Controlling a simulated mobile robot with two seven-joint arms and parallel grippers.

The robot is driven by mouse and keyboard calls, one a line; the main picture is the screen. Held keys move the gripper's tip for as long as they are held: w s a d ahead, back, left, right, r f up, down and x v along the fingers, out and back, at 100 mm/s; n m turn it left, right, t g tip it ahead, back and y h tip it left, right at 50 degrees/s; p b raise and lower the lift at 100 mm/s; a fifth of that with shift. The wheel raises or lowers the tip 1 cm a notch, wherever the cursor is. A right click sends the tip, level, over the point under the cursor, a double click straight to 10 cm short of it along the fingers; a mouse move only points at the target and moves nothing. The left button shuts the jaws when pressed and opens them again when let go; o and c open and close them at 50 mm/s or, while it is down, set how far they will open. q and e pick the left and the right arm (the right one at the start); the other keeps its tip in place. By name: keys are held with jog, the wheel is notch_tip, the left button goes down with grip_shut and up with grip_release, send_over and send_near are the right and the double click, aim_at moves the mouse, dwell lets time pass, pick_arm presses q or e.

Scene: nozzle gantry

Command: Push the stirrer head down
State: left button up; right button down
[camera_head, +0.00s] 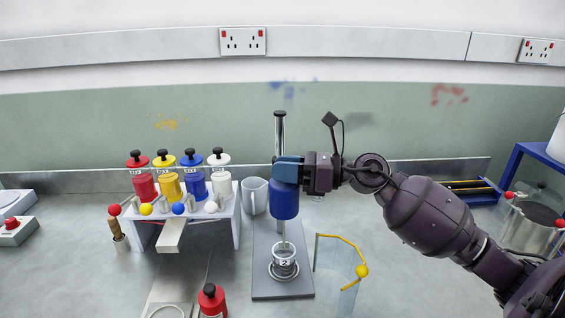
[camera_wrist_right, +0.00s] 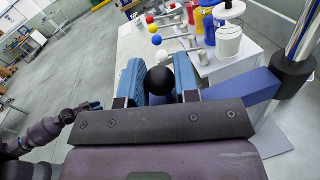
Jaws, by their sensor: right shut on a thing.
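The stirrer head (camera_head: 285,203) is a blue cylinder on an upright metal post (camera_head: 280,130). My right gripper (camera_head: 287,170) is at the top of the head. In the wrist view its blue fingers (camera_wrist_right: 160,82) are closed around a black ball knob (camera_wrist_right: 160,81); a blue bracket (camera_wrist_right: 249,88) runs beside it to the post's black clamp (camera_wrist_right: 292,70). My left arm shows small in the wrist view, its gripper (camera_wrist_right: 88,106) too small to judge.
A white rack (camera_head: 237,218) with red, yellow, blue and white bottles stands left of the stirrer. A clear vessel with a yellow rim (camera_head: 340,270) stands at right, and a red bottle (camera_head: 211,301) in front.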

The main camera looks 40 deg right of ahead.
aim_at(286, 197)
notch_tip(286, 197, down, 6)
jog(key=shift+r+b, duration=0.15)
jog(key=shift+b, duration=1)
jog(key=shift+f+b, duration=0.3)
jog(key=shift+f, duration=0.25)
jog(key=c, duration=0.9)
grip_release()
jog(key=shift+s, duration=0.1)
jog(key=shift+o, duration=0.2)
jog(key=shift+d, duration=0.1)
